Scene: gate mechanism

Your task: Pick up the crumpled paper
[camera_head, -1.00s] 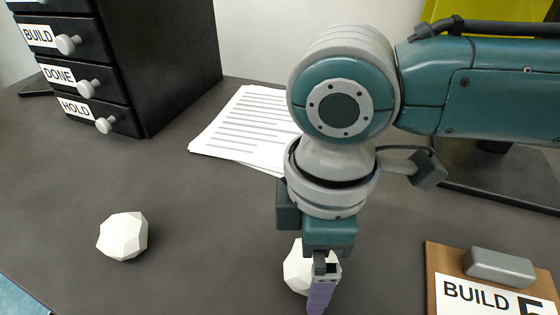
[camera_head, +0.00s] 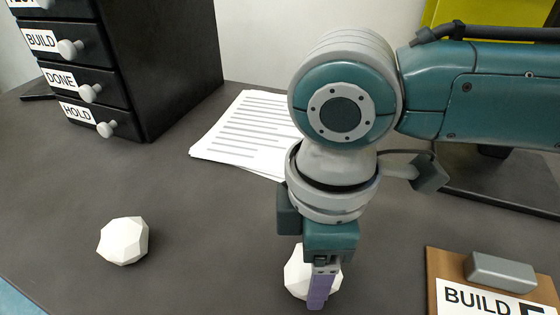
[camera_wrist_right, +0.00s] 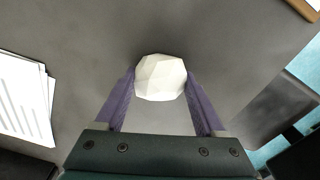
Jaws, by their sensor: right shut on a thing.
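Two white crumpled paper balls show in the head view. One ball (camera_head: 123,241) lies on the desk at the left, apart from my arm. The other ball (camera_head: 296,272) is at the lower middle, partly hidden behind my right gripper (camera_head: 319,290). In the right wrist view this ball (camera_wrist_right: 160,78) sits between the purple fingertips of my right gripper (camera_wrist_right: 160,92), with a finger against each side. The right gripper is shut on it, pointing down at the desk. I cannot tell whether the ball is touching the desk. My left gripper is not in view.
A black drawer unit (camera_head: 165,65) with labelled drawers stands at the back left. A stack of printed sheets (camera_head: 240,135) lies behind my right arm. A clipboard (camera_head: 440,275) marked BUILD is at the lower right. The desk between the two balls is clear.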

